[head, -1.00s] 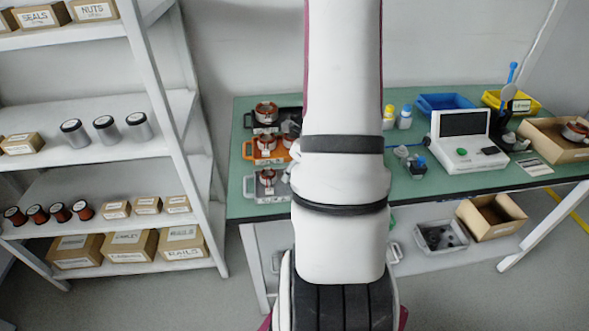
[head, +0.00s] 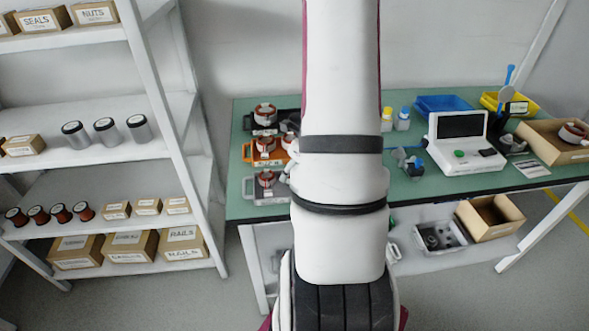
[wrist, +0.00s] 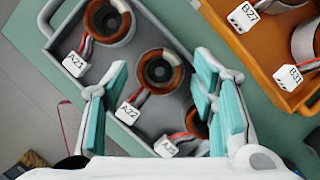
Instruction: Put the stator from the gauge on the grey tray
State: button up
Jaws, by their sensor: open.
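The grey tray (wrist: 60,48) holds several copper-wound stators in the wrist view. One with tag A21 (wrist: 108,20) lies at the far end, and one with tag A22 (wrist: 158,72) lies in the middle. A third stator (wrist: 196,122) is partly hidden by my right finger. My gripper (wrist: 160,105) is open above the tray, its teal-padded fingers apart with nothing clamped between them. The grey tray (head: 285,197) is at the table's front left in the head view. A white device with a dark screen (head: 475,155), possibly the gauge, stands at the right; I cannot make out a stator on it.
An orange tray (wrist: 237,50) with tagged stators lies beside the grey one. A black tray (head: 289,115) is behind. A cardboard box (head: 545,145) with a stator, blue bin (head: 440,104) and yellow bin (head: 492,100) are right. A loaded shelf (head: 105,160) stands left.

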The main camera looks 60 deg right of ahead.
jog(key=shift+r+p, duration=2)
jog(key=shift+r, duration=0.05)
jog(key=o, duration=0.5)
jog(key=shift+o, duration=0.2)
jog(key=v, duration=1.2)
